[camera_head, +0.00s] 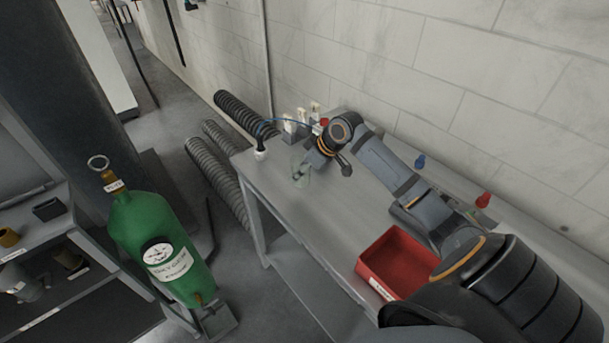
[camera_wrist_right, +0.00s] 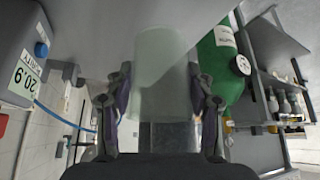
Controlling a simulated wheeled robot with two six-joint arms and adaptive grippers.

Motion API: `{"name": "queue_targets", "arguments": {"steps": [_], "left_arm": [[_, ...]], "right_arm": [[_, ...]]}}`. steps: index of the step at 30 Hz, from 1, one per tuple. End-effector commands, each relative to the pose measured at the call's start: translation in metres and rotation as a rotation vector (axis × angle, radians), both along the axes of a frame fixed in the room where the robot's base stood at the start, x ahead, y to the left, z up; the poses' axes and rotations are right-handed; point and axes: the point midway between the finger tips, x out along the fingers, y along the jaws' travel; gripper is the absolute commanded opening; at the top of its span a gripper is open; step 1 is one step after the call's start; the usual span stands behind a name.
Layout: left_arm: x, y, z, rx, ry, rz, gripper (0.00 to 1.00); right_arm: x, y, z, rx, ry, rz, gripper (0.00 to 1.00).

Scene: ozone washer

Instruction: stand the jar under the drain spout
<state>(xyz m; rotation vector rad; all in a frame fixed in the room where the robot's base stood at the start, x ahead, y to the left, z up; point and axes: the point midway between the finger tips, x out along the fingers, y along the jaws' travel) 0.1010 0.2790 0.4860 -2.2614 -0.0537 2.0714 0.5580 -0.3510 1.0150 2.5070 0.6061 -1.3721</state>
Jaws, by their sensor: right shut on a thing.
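The jar (camera_head: 301,176) is a clear, faintly green glass at the far end of the grey bench. In the right wrist view the jar (camera_wrist_right: 162,75) fills the middle, between the two fingers. My right gripper (camera_head: 318,163) is shut on it; the fingers (camera_wrist_right: 160,100) flank its sides in the wrist view. I cannot tell whether the jar's base touches the bench. I cannot make out a drain spout for certain; a black fitting with a white lower end (camera_head: 259,152) stands at the bench's far left corner, left of the jar. My left gripper is not in view.
A red bin (camera_head: 396,262) sits on the bench near my right arm. Small white-labelled items (camera_head: 296,125) stand behind the jar, with a blue tube near them. A green cylinder (camera_head: 160,245) stands left of the bench. A grey-blue box labelled 20.9 (camera_wrist_right: 28,60) is close by in the wrist view.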

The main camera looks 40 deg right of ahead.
Motion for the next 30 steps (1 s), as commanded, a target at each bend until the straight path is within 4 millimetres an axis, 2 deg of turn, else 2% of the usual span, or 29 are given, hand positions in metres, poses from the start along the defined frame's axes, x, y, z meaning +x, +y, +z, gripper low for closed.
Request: {"name": "queue_targets", "arguments": {"steps": [1,3,5,11,15,19,29,30], "left_arm": [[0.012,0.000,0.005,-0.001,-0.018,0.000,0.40],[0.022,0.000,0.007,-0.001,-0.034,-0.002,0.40],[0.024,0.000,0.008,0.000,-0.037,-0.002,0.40],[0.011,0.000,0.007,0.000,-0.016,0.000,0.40],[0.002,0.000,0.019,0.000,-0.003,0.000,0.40],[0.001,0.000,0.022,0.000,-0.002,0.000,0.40],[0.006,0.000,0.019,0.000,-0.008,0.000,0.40],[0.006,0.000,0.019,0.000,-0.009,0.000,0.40]], "right_arm": [[0.004,-0.006,-0.006,0.003,0.000,-0.003,0.17],[0.008,-0.013,-0.016,0.002,-0.001,-0.003,0.17],[0.010,-0.017,-0.022,0.001,-0.002,-0.001,0.17],[0.013,-0.021,-0.028,0.000,-0.003,0.000,0.17],[0.013,-0.022,-0.048,0.003,0.002,0.000,0.17],[0.014,-0.023,-0.061,0.000,-0.001,0.001,0.17],[0.014,-0.023,-0.067,-0.001,-0.002,0.001,0.17],[0.014,-0.023,-0.066,-0.001,-0.002,0.001,0.58]]}}
